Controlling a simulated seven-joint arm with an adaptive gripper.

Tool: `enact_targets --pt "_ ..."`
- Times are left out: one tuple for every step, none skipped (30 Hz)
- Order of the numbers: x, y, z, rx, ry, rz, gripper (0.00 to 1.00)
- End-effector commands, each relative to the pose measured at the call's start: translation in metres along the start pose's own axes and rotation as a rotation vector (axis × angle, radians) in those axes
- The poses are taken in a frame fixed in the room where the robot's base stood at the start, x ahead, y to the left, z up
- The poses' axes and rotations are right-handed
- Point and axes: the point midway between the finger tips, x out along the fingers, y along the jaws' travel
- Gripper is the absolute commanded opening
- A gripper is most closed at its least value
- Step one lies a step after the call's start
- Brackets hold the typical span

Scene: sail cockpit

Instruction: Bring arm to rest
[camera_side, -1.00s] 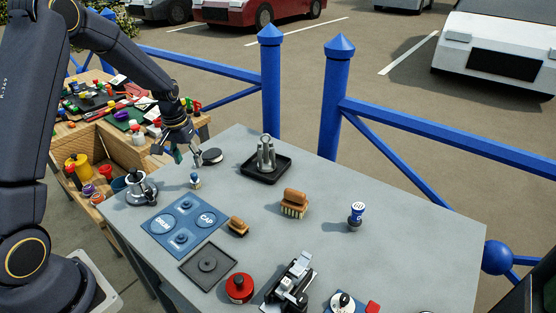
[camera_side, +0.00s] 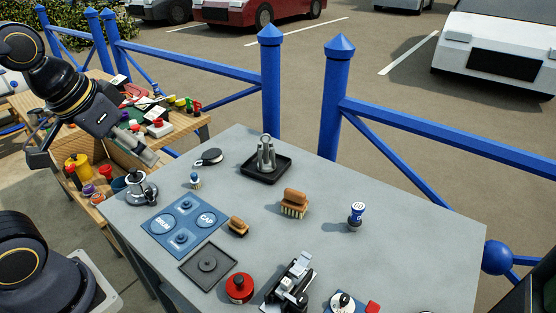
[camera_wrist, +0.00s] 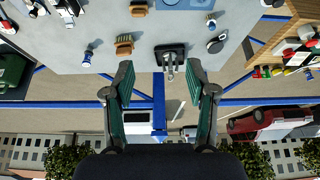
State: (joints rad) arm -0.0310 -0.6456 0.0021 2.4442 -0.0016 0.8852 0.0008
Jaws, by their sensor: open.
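My gripper (camera_wrist: 160,78) is open in the wrist view, with its two green-padded fingers wide apart and nothing between them. In the side view my arm is folded back at the left, over the wooden workbench side and clear of the grey table (camera_side: 330,250). In the wrist view the table appears upside down along the top, beyond the fingertips. The black tray (camera_wrist: 160,48) with a metal piece shows above the gap between the fingers, apart from them.
A cluttered wooden bench (camera_side: 200,125) stands at the left. Blue railings (camera_side: 430,135) run behind the table.

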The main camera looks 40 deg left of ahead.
Motion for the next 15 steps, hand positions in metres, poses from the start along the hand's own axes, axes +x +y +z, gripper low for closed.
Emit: enact_targets --pt "-0.004 0.003 0.008 0.014 0.018 0.006 0.57" --pt "-0.005 0.004 0.012 0.020 0.022 0.009 0.57" --pt "-0.006 0.005 0.015 0.025 0.028 0.011 0.57" --pt "-0.007 0.006 0.017 0.028 0.031 0.012 0.57" --pt "-0.007 0.006 0.018 0.030 0.033 0.013 0.57" --pt "-0.007 0.007 0.019 0.031 0.033 0.013 0.57" --pt "-0.007 0.007 0.019 0.031 0.033 0.014 0.57" --pt "-0.007 0.007 0.019 0.031 0.033 0.013 0.57" --pt "-0.007 0.007 0.019 0.031 0.033 0.013 0.57" --pt "-0.007 0.007 0.019 0.031 0.033 0.013 0.57" --pt "-0.007 0.007 0.019 0.031 0.033 0.013 0.57" --pt "-0.007 0.006 0.019 0.031 0.033 0.013 0.57" --pt "-0.007 0.006 0.019 0.030 0.033 0.013 0.57" --pt "-0.007 0.006 0.019 0.030 0.033 0.013 0.57" --pt "-0.007 0.006 0.019 0.030 0.033 0.013 0.57"
